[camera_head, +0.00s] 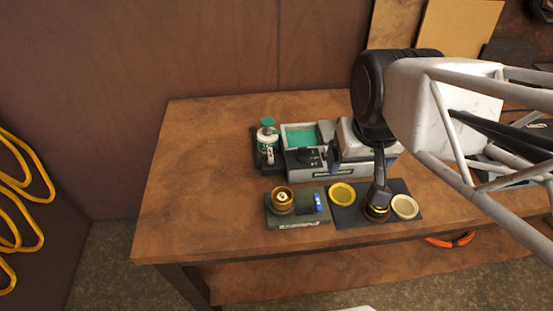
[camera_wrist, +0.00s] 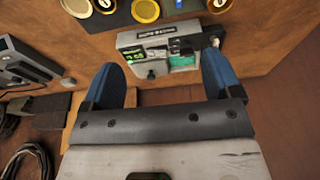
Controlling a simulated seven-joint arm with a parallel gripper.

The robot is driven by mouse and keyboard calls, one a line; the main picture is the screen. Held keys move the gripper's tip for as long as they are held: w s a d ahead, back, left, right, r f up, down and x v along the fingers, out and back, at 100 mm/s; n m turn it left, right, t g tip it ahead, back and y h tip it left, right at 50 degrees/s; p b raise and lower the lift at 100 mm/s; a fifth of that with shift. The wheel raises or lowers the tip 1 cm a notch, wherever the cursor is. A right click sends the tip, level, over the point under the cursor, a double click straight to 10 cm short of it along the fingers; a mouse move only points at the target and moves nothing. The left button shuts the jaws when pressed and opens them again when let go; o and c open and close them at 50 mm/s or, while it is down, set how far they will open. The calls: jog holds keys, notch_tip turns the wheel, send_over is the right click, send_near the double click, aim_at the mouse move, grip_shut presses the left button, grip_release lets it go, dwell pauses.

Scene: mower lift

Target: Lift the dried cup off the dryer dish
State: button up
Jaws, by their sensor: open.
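A small brass cup (camera_head: 284,193) sits upright in the round dark dish of a low green dryer unit (camera_head: 312,215) with a blue switch, on the left front of the bench. The cup also shows at the top edge of the wrist view (camera_wrist: 217,4), partly cut off. My gripper (camera_wrist: 160,62) is open, with its two blue fingers wide apart and nothing between them.
A grey machine (camera_head: 335,173) with a teal basin stands behind, with a green-capped bottle (camera_head: 267,147) beside it. A dark mat (camera_head: 347,214) right of the dryer holds a gold dish (camera_head: 342,194), a dark-and-gold round piece and a cream dish (camera_head: 405,207). The bench's left side is clear.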

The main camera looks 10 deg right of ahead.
jog(key=n+t+h, duration=0.7)
jog(key=n+t, duration=0.2)
jog(key=n, duration=2)
send_near(283, 193)
jog(key=shift+s, duration=0.3)
jog(key=shift+w+d, duration=0.1)
jog(key=shift+w, duration=0.05)
jog(key=shift+x, duration=1.15)
jog(key=shift+w+d+f, duration=0.1)
jog(key=shift+x, duration=2.45)
